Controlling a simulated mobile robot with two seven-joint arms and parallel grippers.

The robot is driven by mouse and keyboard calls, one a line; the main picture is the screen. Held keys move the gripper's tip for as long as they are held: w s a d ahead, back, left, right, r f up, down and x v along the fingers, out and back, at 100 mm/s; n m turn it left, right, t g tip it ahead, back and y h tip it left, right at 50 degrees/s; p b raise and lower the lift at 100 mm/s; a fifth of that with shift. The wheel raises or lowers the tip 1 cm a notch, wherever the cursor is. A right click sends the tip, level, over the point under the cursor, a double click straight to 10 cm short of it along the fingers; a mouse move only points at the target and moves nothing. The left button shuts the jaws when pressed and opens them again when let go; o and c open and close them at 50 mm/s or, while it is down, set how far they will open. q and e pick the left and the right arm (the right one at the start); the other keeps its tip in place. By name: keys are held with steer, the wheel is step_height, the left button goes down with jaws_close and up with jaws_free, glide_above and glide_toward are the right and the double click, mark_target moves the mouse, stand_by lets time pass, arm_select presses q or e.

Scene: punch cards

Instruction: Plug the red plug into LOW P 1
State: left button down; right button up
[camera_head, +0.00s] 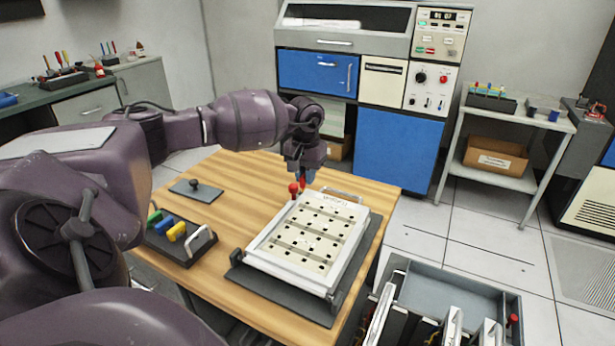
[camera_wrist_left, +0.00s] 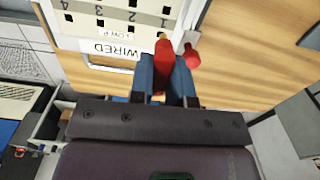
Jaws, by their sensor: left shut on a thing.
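My left gripper (camera_head: 304,176) points down at the far edge of the white board and is shut on the red plug. In the left wrist view its blue fingers (camera_wrist_left: 162,78) clasp the red plug (camera_wrist_left: 164,58), whose yellowish tip reaches over the board's edge. The white board (camera_head: 262,258) has rows of dark holes. In the left wrist view the board (camera_wrist_left: 88,31) shows upside-down "LOW P" and "WIRED" labels. The tip overlaps the end of the numbered row; I cannot tell whether it touches or enters a hole. My right gripper is not in view.
A red ball knob (camera_head: 293,188) stands close beside the gripper, also in the left wrist view (camera_wrist_left: 191,57). A dark holder with green, blue and yellow plugs (camera_head: 176,231) sits left on the wooden table (camera_head: 227,296). A grey bin (camera_head: 446,285) stands at front right.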

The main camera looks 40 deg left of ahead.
mark_target(304, 206)
arm_select(q)
steer(key=shift+s+a+f, duration=0.15)
steer(key=shift+a, duration=0.2)
steer(key=shift+d+f+m, duration=0.1)
steer(key=shift+f+m, duration=0.2)
steer(key=shift+f, duration=0.05)
steer(key=shift+f+b, duration=0.4)
steer(key=shift+f, duration=1.75)
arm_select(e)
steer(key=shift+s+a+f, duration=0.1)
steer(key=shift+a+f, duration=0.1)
arm_select(q)
steer(key=shift+f, duration=0.2)
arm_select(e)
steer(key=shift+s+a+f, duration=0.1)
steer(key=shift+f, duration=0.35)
arm_select(q)
steer(key=shift+f+b, duration=0.25)
steer(key=shift+b, duration=0.1)
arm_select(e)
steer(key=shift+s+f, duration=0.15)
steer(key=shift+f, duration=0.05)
arm_select(q)
steer(key=shift+f, duration=0.15)
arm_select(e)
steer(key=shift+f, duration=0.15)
